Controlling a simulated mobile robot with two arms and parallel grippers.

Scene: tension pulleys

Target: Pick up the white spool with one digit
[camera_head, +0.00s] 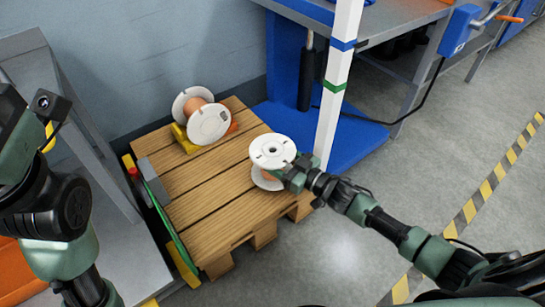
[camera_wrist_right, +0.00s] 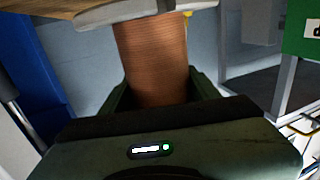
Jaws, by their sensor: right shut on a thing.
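A white spool with copper-coloured winding (camera_head: 271,150) stands upright at the right front edge of the wooden pallet in the head view. My right gripper (camera_head: 293,176) reaches it from the right and is shut on it. In the right wrist view the copper winding (camera_wrist_right: 152,60) sits between the fingers, with a white flange above. A second white spool (camera_head: 207,121) lies on its side at the back of the pallet. I cannot make out any digit on either spool. My left arm is at the left edge of the head view; its gripper is not in view.
The wooden pallet (camera_head: 200,200) stands on the grey floor. A yellow piece (camera_head: 183,138) lies by the far spool. A white post (camera_head: 337,85) with blue and green bands rises just behind the held spool. A grey bench is at left, a blue base at right.

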